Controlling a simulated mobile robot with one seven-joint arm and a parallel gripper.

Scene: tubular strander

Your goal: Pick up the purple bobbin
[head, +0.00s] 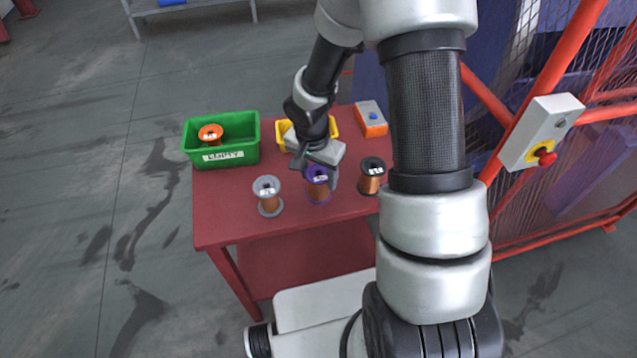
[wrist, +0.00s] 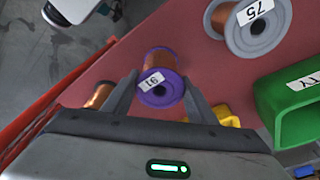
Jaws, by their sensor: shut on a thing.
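The purple bobbin (head: 318,189) with copper wire stands upright on the red table, between a grey bobbin and a black bobbin. In the wrist view the purple bobbin (wrist: 161,88) shows its label, which seems to read 91, between my two fingers. My gripper (head: 318,178) is shut on the purple bobbin from above and behind, and its fingers (wrist: 158,92) lie on either side of it. I cannot tell whether the bobbin is clear of the table.
The grey bobbin (head: 268,196) stands to the left and the black bobbin (head: 371,176) to the right, close by. A green EMPTY bin (head: 248,150) holds an orange bobbin (head: 210,134). A yellow bin (head: 283,128) and an orange-grey box (head: 371,119) are behind. A red mesh guard (head: 560,225) stands right.

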